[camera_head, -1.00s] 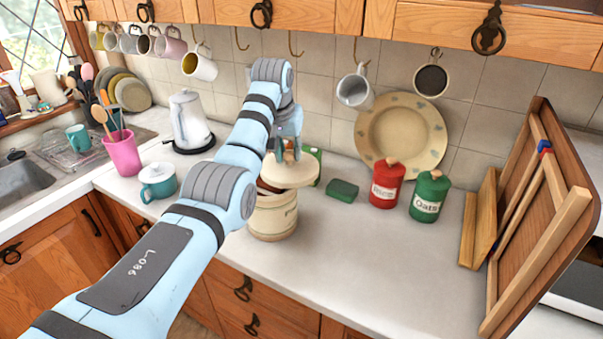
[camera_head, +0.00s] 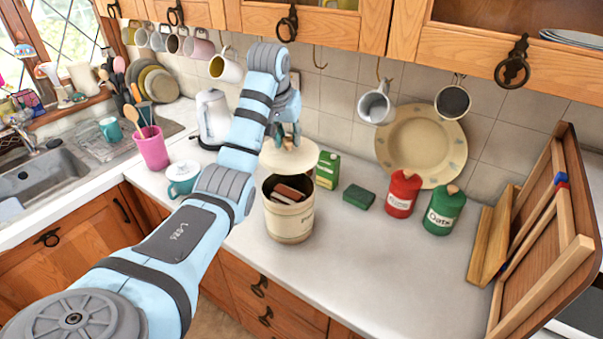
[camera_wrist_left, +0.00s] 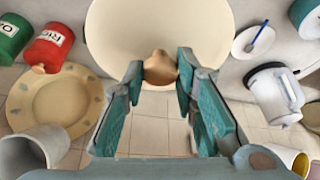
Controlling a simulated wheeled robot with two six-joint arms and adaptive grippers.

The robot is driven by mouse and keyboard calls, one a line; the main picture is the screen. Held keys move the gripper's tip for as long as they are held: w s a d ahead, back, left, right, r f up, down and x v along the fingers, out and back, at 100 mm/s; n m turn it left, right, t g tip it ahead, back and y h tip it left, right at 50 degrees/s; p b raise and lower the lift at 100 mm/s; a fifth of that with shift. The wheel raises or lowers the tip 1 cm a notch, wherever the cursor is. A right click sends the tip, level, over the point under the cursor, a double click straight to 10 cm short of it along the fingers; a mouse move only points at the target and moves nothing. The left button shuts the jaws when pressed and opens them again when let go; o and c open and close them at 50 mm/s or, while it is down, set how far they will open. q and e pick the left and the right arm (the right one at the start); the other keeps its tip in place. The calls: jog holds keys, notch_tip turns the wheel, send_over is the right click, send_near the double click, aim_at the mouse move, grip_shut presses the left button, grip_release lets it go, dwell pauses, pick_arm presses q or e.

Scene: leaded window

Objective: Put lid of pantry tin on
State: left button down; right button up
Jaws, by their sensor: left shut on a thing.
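The pantry tin (camera_head: 288,222) is a cream round tin standing open on the counter, with brown items inside. The cream lid (camera_head: 306,158) is above and behind the tin's mouth, apart from it and tilted in the head view. My left gripper (camera_head: 286,140) is shut on the lid's wooden knob. In the left wrist view the knob (camera_wrist_left: 160,68) sits between the fingertips, and the lid (camera_wrist_left: 135,35) fills the top middle. The tin does not show in the wrist view. My right gripper is not in view.
A green box (camera_head: 328,170) stands right behind the tin, with a green block (camera_head: 358,197) beside it. Red (camera_head: 402,193) and green (camera_head: 443,210) canisters stand further right. A teal mug (camera_head: 183,178) is to the left. The front counter right of the tin is clear.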

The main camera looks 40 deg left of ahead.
pick_arm(q)
jog(key=f, duration=1.1)
jog(key=shift+s+a, duration=0.1)
jog(key=shift+s, duration=0.15)
jog(key=shift+s, duration=0.1)
jog(key=c, duration=1.3)
grip_release()
jog(key=shift+f, duration=0.1)
